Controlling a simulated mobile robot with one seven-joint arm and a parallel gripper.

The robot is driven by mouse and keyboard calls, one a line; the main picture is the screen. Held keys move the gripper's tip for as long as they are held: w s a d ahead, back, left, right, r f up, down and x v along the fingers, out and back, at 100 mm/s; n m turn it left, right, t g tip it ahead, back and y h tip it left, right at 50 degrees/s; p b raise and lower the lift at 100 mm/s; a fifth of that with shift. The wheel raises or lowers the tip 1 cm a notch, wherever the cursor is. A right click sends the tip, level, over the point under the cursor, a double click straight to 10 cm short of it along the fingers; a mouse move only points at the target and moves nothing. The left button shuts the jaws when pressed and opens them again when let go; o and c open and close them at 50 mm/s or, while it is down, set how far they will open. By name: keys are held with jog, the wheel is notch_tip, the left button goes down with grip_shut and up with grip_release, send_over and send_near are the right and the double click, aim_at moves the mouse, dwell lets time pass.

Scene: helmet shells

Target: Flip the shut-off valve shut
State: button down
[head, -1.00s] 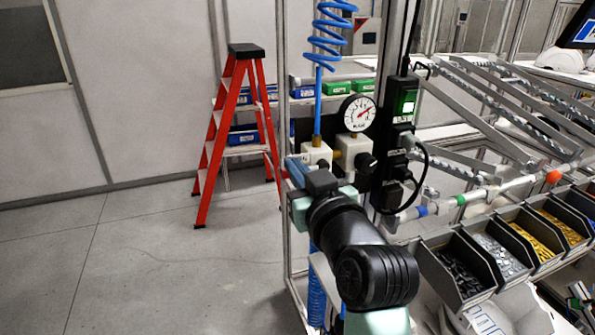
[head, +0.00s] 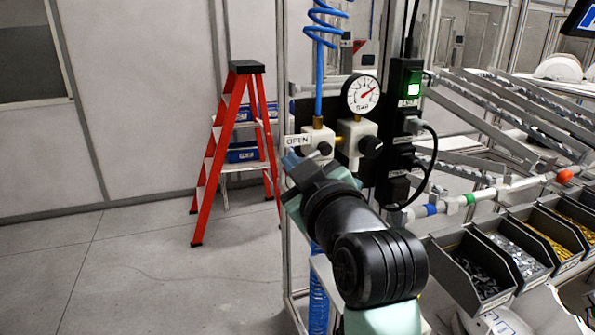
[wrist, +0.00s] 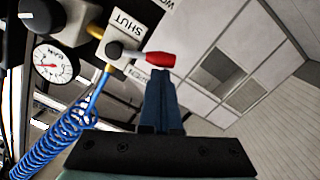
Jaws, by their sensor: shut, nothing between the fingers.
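The shut-off valve is a white block (head: 318,142) with a dark knob on the panel in the head view. In the wrist view its red lever (wrist: 160,59) sticks out to the right from the dark pivot. A SHUT label (wrist: 129,21) sits above the lever there. An OPEN label (head: 297,140) is left of the valve block; in the wrist view it is partly hidden behind my fingers. My gripper (wrist: 160,73) is shut and empty, its fingertips just below the lever. I cannot tell whether they touch it. In the head view the lever is not distinguishable.
A pressure gauge (head: 361,94) and a second white block with a black knob (head: 371,146) are right of the valve. A blue coiled hose (wrist: 62,133) hangs close by. Parts bins (head: 470,267) stand at lower right. A red ladder (head: 232,150) stands behind; the left floor is clear.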

jog(key=w+d+f+n+b, duration=0.1)
jog(key=d+f+n+b, duration=0.2)
jog(key=n+b, duration=0.8)
notch_tip(320, 180, down, 2)
jog(key=b, duration=0.3)
jog(key=shift+d+f+t+h, duration=0.25)
jog(key=shift+t+h, duration=0.05)
jog(key=shift+w+d, duration=0.15)
jog(key=shift+d, duration=0.05)
